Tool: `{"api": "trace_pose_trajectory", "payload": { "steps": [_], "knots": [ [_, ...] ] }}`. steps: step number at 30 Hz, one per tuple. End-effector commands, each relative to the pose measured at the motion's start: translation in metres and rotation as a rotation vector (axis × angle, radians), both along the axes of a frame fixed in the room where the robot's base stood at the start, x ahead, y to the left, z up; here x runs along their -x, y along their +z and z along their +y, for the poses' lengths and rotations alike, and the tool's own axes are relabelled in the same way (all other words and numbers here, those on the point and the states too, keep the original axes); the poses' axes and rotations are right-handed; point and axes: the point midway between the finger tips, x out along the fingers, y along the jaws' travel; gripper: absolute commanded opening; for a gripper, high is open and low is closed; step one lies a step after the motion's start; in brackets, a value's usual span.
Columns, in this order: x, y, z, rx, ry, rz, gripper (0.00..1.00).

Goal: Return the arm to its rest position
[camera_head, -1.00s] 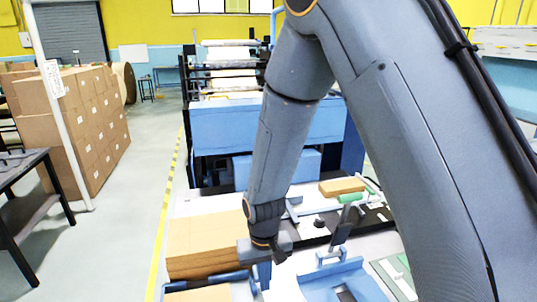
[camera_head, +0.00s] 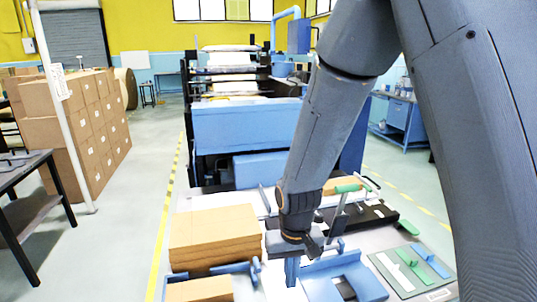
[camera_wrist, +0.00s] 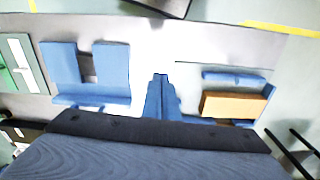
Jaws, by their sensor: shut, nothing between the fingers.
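My gripper (camera_head: 292,272) hangs at the end of my arm over the worktable, pointing down. Its blue fingers are closed together with nothing between them. In the wrist view the fingers (camera_wrist: 161,92) show over the pale table top. To its left in the head view is a stack of brown kraft sheets (camera_head: 213,238). To its right is a blue fixture (camera_head: 345,278) with a slot. My arm covers part of the table behind the gripper.
A smaller kraft stack in a blue holder (camera_head: 200,290) sits at the front left. A green-handled tool (camera_head: 347,188) and a board with tools (camera_head: 412,268) are at the right. A blue machine (camera_head: 250,125) stands behind. Stacked cartons (camera_head: 85,120) and a dark table (camera_head: 30,200) are at left.

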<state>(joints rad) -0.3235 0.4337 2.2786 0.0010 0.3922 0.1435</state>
Motion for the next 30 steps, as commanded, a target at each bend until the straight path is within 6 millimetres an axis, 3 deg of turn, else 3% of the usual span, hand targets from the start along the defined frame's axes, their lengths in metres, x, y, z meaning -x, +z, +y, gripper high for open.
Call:
{"api": "trace_pose_trajectory", "payload": {
  "steps": [5,9,15,20,30],
  "knots": [
    [0.006,0.01,-0.044,-0.006,-0.055,-0.027,0.0],
    [0.021,0.019,-0.088,-0.008,-0.112,-0.055,0.0],
    [0.046,0.024,-0.127,-0.006,-0.166,-0.082,0.0],
    [0.055,0.025,-0.137,-0.004,-0.181,-0.089,0.0],
    [0.056,0.026,-0.138,-0.003,-0.181,-0.089,0.0]
  ]
}}
